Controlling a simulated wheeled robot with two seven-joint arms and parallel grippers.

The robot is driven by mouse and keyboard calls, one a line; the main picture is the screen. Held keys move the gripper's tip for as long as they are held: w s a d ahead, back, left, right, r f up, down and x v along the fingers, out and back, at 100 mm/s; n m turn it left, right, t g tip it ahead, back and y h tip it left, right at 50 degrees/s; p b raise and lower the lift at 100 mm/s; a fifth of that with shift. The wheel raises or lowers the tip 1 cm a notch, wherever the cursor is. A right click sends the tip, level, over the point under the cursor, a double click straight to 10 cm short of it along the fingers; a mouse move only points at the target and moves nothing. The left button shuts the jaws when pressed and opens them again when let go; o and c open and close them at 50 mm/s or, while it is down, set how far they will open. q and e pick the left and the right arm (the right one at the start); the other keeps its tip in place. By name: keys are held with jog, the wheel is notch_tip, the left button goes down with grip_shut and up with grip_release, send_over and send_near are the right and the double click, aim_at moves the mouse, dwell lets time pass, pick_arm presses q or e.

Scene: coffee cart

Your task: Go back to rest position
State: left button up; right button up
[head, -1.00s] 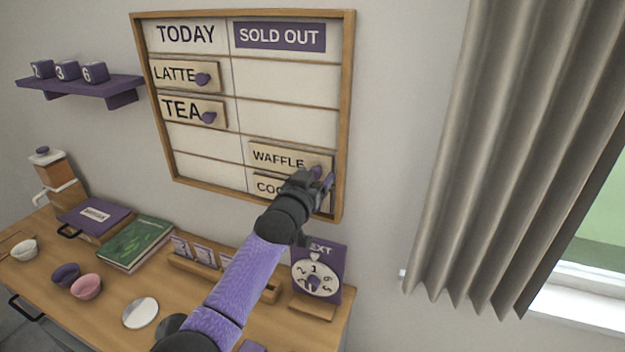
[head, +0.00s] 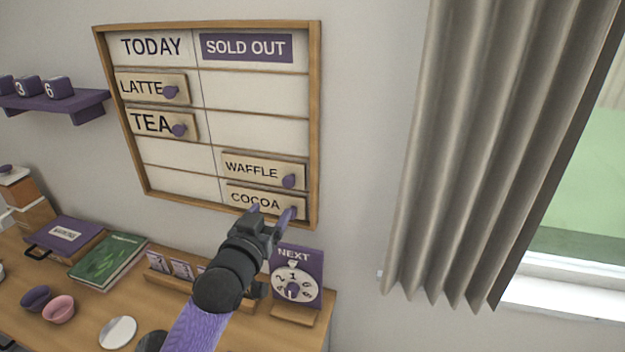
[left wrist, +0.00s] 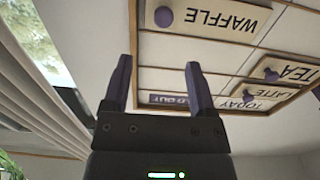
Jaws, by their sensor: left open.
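My left gripper (head: 273,212) is open and empty in front of the lower right of the menu board (head: 312,120), its fingertips overlapping the COCOA plaque (head: 252,199) in the head view. In the left wrist view the two purple fingers (left wrist: 156,85) stand apart with nothing between them. The WAFFLE plaque (head: 255,170) with its purple knob sits above COCOA in the SOLD OUT column. It also shows upside down in the left wrist view (left wrist: 215,22). The LATTE plaque (head: 140,88) and TEA plaque (head: 150,123) are in the TODAY column. My right gripper is not in view.
Below the board is a wooden counter (head: 85,300) with a NEXT dial stand (head: 310,265), a card rack, a green book (head: 107,258), a purple box and two bowls. A purple shelf (head: 60,106) is at left. A grey curtain (head: 490,150) hangs at right.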

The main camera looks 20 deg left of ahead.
pick_arm(q)
jog(key=s+d+f+m+g, duration=0.1)
jog(key=s+d+f+g, duration=0.25)
jog(key=s+f, duration=0.25)
jog(key=s+d+f+g, duration=0.2)
jog(key=s+f+g, duration=0.2)
jog(key=s+f, duration=0.1)
jog(key=s+d+f+m+g+h, duration=0.1)
jog(key=s+d+f+g, duration=0.2)
jog(key=s, duration=0.5)
jog(key=s+d+f+m+g, duration=0.1)
jog(key=s+f+g, duration=0.25)
jog(key=s, duration=0.55)
notch_tip(320, 180, down, 26)
jog(key=s+f+g+b, duration=0.1)
jog(key=s+g+b, duration=0.1)
jog(key=b, duration=0.8)
jog(key=s+a+f+g+b, duration=0.1)
jog(key=s+a+f+b, duration=0.2)
jog(key=s+f+b, duration=0.4)
jog(key=s+f, duration=0.6)
jog(key=f, duration=0.4)
jog(key=shift+s+a+f, duration=0.15)
jog(key=shift+s+f, duration=0.15)
jog(key=shift+s, duration=0.05)
